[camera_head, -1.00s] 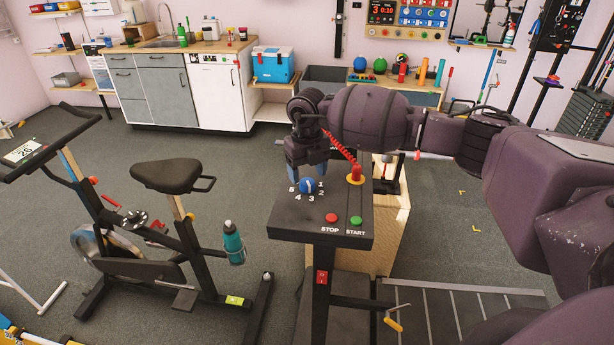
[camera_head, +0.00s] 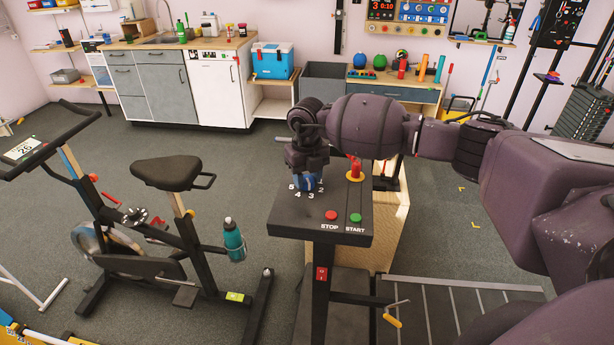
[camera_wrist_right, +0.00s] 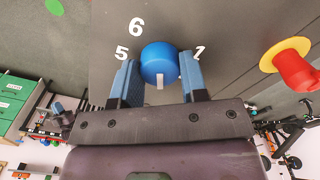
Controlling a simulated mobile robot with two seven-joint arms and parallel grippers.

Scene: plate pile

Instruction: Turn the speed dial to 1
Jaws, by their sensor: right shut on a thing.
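The blue speed dial (camera_head: 309,183) sits on the black console panel (camera_head: 285,228), ringed by white numbers. My right gripper (camera_head: 305,176) reaches down over it from the far side and is shut on it, covering part of it and the 1. In the right wrist view the dial (camera_wrist_right: 158,60) lies between the blue fingers of my right gripper (camera_wrist_right: 158,72). Its white mark faces the gripper's palm. There a 1 (camera_wrist_right: 199,53) is beside the right finger, and a 5 (camera_wrist_right: 122,53) and a 6 (camera_wrist_right: 136,27) are on the left. My left gripper is not in view.
A red STOP button (camera_head: 331,215) and a green START button (camera_head: 355,218) are at the panel's near edge. A red plug on a yellow base (camera_head: 355,173) stands right of the dial. An exercise bike (camera_head: 168,172) stands to the left, with open floor behind it.

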